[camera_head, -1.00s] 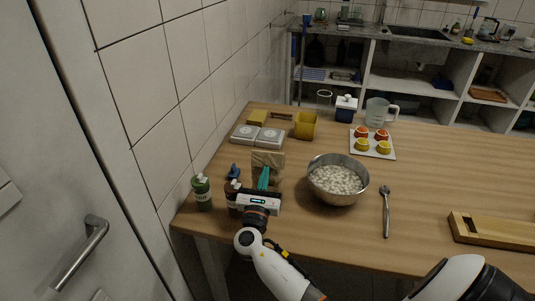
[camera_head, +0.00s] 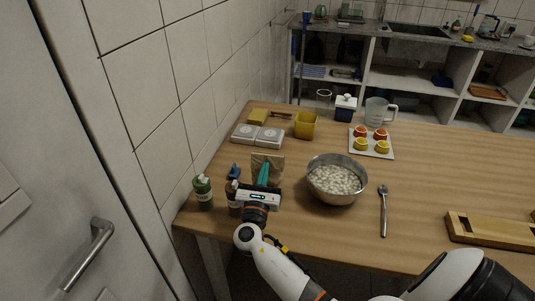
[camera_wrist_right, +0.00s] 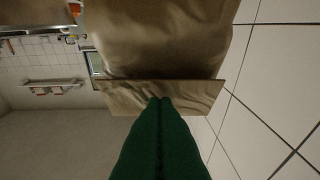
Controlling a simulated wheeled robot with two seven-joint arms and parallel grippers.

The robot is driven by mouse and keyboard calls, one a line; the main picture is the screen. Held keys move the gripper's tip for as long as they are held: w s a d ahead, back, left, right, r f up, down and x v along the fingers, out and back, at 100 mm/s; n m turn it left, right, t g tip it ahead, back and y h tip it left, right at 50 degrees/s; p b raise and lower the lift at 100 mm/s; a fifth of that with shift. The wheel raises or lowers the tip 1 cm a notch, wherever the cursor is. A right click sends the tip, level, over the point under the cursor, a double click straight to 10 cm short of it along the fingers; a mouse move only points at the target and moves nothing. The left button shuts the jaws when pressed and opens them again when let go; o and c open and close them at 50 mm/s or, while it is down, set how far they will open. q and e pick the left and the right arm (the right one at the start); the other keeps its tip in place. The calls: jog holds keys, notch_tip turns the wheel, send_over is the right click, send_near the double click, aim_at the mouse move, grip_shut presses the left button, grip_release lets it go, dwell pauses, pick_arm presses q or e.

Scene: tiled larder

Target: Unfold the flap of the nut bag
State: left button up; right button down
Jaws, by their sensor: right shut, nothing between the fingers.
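The nut bag (camera_head: 268,159) is a brown paper bag standing on the table, left of the metal bowl. In the right wrist view its brown body (camera_wrist_right: 165,40) fills the top, and the folded flap (camera_wrist_right: 125,95) shows as a paler strip below it. My right gripper (camera_head: 263,174) has green fingers, pressed together and empty. In the right wrist view the fingertips (camera_wrist_right: 160,103) are at the flap's face and overlap it; whether they touch it I cannot tell. The gripper hides the bag's lower part in the head view. My left gripper is not in view.
A metal bowl of white pieces (camera_head: 336,180) stands right of the bag. A green bottle (camera_head: 203,193) and a brown bottle (camera_head: 232,195) stand at the left. A spoon (camera_head: 383,210) lies right.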

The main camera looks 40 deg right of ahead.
aim_at(266, 156)
jog(key=shift+s+a+r+p, duration=0.1)
jog(key=shift+r+p, duration=0.25)
jog(key=shift+r, duration=0.2)
jog(key=shift+r, duration=0.1)
jog(key=shift+r+p, duration=0.7)
jog(key=shift+p, duration=0.05)
jog(key=shift+r, duration=0.1)
jog(key=shift+w+d+r+p, duration=0.3)
jog(key=shift+r+p, duration=0.2)
jog(key=shift+w+d+r, duration=0.1)
jog(key=shift+d, duration=0.05)
jog(key=shift+w+d+r, duration=0.2)
jog(key=shift+w+d, duration=0.1)
